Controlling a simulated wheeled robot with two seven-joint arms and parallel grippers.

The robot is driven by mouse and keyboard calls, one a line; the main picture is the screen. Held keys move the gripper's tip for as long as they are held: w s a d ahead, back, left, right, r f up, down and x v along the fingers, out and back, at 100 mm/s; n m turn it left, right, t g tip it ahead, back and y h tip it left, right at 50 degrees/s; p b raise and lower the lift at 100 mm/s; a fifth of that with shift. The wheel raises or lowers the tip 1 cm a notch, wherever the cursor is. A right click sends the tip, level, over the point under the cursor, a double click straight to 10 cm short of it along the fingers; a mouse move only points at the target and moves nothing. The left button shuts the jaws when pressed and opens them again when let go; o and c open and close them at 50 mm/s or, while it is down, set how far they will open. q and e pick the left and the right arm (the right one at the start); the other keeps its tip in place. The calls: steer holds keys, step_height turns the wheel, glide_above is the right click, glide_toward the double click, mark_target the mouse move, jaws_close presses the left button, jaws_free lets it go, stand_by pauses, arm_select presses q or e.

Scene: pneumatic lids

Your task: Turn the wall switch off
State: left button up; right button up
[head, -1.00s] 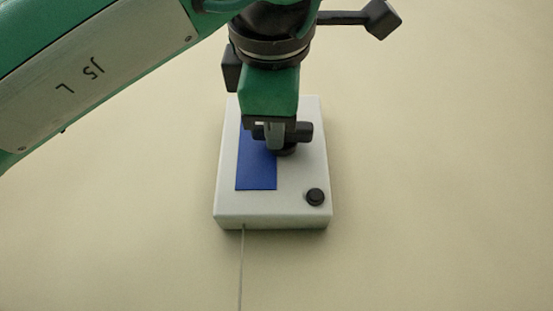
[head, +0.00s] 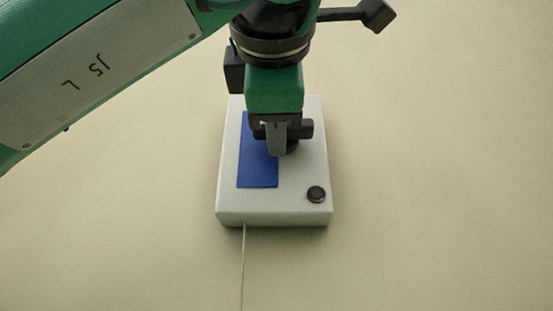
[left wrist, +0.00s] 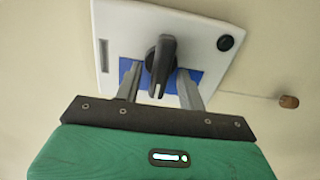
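The wall switch is a white box (head: 300,205) with a blue panel (head: 258,170), a black knob and a small round black button (head: 316,194). In the left wrist view the knob (left wrist: 160,66) is a black bar handle with a pale end, over the white box (left wrist: 200,27) and blue panel. My left gripper (head: 277,150) is over the knob and hides part of it. In the left wrist view its two fingers (left wrist: 160,88) are apart, one on each side of the handle, with gaps visible. My right gripper is not in view.
A thin pale cord (head: 242,270) runs from the box's lower edge. In the left wrist view a small brown piece (left wrist: 289,101) sits at the cord's end. The surrounding beige surface (head: 430,200) is clear.

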arm_select(q)
steer(key=s+b, duration=0.2)
steer(key=s, duration=1.2)
steer(key=shift+b, duration=0.35)
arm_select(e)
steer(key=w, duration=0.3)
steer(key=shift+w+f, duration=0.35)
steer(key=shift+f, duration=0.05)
arm_select(q)
steer(key=shift+w, duration=0.1)
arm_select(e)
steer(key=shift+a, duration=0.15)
